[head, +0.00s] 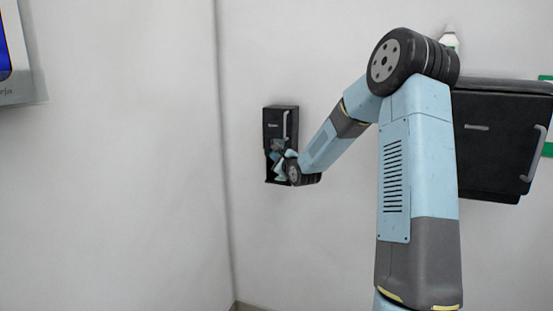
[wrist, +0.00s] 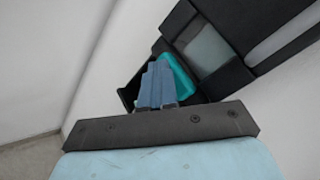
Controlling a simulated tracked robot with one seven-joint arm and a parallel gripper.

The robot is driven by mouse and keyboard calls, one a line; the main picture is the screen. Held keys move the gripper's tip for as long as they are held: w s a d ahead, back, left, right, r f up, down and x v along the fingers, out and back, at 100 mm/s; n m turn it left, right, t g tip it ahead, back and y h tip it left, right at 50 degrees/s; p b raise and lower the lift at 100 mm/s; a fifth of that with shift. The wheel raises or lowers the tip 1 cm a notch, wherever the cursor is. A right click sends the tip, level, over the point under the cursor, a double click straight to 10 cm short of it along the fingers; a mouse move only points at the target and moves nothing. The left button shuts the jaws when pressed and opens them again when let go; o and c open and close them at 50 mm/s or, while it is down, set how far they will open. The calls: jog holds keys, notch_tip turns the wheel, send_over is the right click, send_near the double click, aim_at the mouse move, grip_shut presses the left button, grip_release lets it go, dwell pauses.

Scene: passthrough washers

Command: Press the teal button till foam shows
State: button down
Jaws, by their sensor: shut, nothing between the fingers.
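The teal button (wrist: 179,76) sits in the lower part of a small black wall-mounted dispenser (head: 280,121). In the wrist view the black dispenser (wrist: 222,26) fills the upper right, with a grey-green pane (wrist: 206,50) beside the button. My gripper (wrist: 160,68) is shut and empty, its blue fingers in front of the teal button and covering part of it. I cannot tell whether the fingertips touch the button. In the head view my gripper (head: 279,160) is at the dispenser's lower opening, partly hidden by my wrist. No foam is visible.
A larger black wall unit (head: 495,140) with a grey handle hangs at the right, partly behind my arm. A white bottle (head: 450,38) stands above it. A screen (head: 12,60) is at the left edge. The wall left of the dispenser is clear.

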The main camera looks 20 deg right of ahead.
jog(key=shift+s+a, duration=0.5)
jog(key=shift+s, duration=0.3)
jog(key=shift+s+a, duration=0.75)
jog(key=shift+s, duration=0.25)
jog(key=shift+s+a, duration=0.7)
jog(key=shift+s, duration=0.3)
